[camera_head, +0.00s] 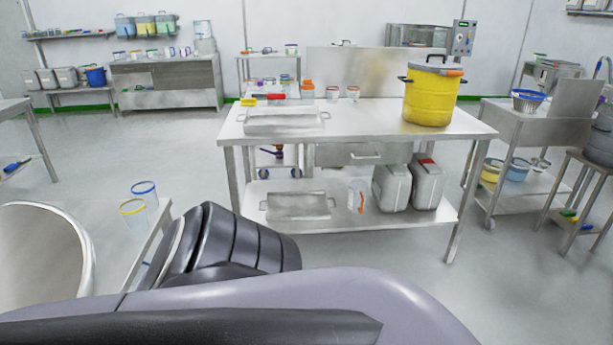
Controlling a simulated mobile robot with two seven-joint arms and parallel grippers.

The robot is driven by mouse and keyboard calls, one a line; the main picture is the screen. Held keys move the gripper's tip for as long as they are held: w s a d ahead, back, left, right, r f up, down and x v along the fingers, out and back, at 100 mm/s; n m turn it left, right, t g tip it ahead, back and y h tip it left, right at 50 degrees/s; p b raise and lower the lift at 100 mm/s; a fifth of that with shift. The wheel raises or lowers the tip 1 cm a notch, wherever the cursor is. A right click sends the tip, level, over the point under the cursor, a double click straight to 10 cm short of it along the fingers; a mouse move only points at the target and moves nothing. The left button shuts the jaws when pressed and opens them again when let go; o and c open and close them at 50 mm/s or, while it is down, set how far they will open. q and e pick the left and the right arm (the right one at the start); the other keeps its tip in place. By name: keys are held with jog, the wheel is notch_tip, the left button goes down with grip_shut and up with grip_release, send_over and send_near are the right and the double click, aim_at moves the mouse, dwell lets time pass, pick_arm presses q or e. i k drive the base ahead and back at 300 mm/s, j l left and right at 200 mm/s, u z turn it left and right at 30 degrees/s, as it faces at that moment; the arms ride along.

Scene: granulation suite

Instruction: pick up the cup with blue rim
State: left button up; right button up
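A clear cup with a blue rim (148,196) is upright at the left, beyond my arm. A similar clear cup with a yellow rim (132,214) is just in front of it and to its left. They appear to be on a narrow light surface (150,250), which my dark arm links partly hide. Neither of my grippers shows in the head view. One of my arms fills the lower middle of the picture and covers what lies behind it.
A steel table (380,118) in the middle bears a yellow drum (430,98), a metal tray (283,124) and small jars. A large pale curved object (45,255) is at the lower left. Open floor (110,150) lies beyond the cups.

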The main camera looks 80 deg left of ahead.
aim_at(146, 198)
jog(key=u, duration=0.45)
jog(key=i+u, duration=0.1)
jog(key=u, duration=0.4)
jog(key=j+u, duration=0.1)
jog(key=u, duration=0.35)
jog(key=i+u, duration=0.1)
jog(key=u, duration=0.8)
jog(key=i+l+u, duration=0.1)
jog(key=u, duration=0.4)
jog(key=l+u, duration=0.1)
jog(key=u, duration=0.8)
jog(key=i+l+u, duration=0.1)
jog(key=i+l, duration=0.15)
jog(key=i+l+u, duration=0.1)
jog(key=i+l, duration=0.15)
jog(key=i+l+u, duration=0.15)
jog(key=l, duration=0.25)
jog(key=i+l+u, duration=0.1)
jog(key=i+l, duration=0.2)
jog(key=i+l+u, duration=0.1)
jog(key=l, duration=0.35)
jog(key=i+l+u, duration=0.1)
jog(key=i+l, duration=0.2)
jog(key=i+l+u, duration=0.1)
jog(key=l, duration=0.35)
jog(key=i, duration=0.1)
